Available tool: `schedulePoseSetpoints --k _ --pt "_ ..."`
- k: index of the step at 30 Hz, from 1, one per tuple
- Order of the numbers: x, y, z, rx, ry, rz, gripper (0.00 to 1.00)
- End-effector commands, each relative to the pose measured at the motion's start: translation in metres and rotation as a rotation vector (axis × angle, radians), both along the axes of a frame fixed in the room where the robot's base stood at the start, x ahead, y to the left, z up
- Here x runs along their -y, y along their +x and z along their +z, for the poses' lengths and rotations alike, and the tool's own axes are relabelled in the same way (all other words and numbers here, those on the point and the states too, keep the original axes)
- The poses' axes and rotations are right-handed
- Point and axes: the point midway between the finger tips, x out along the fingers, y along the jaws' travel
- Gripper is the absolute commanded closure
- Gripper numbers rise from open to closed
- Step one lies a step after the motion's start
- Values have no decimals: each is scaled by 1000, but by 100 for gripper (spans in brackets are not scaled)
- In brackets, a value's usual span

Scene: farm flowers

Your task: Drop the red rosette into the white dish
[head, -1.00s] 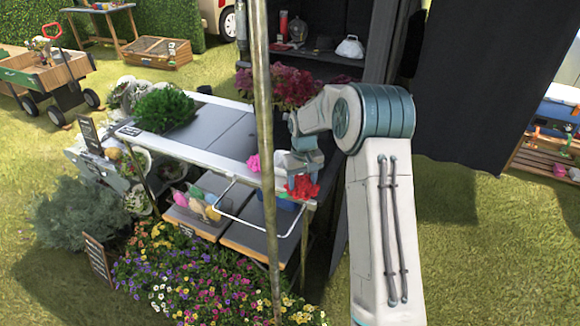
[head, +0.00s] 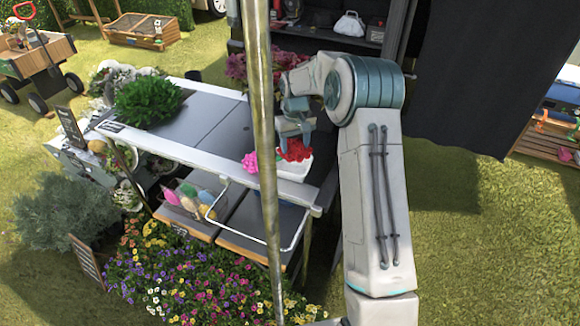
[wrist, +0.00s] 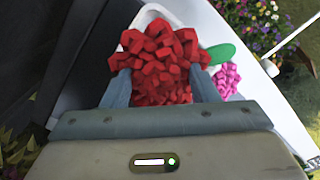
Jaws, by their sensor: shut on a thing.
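The red rosette (head: 296,150) is in my gripper (head: 294,132), above the right end of the stall table. The wrist view shows the red rosette (wrist: 160,65) large between the two fingers of my gripper (wrist: 162,88). The white dish (head: 297,174) shows in the head view just below the rosette, partly hidden by it. In the wrist view, white surface of the dish (wrist: 92,82) shows behind the rosette. I cannot tell whether the rosette touches the dish.
A pink rosette (head: 250,162) lies left of the dish. A green object (wrist: 221,53) shows beside the red rosette in the wrist view. A thin pole (head: 258,120) stands in front of the table. A leafy green plant (head: 147,101) is at the table's left; the grey middle is clear.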

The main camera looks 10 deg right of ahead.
Motion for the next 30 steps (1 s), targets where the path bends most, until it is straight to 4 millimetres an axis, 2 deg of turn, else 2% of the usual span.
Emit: schedulePoseSetpoints --k 1,10,21,22,24,30 --pt "0 0 -10 -1 1 0 67" --pt "0 0 -43 0 1 -1 67" --pt "0 0 -48 1 0 -1 67" --pt "0 0 -48 1 0 -1 38" --pt "0 0 -48 1 0 -1 20" --pt "0 0 -48 0 0 0 20"
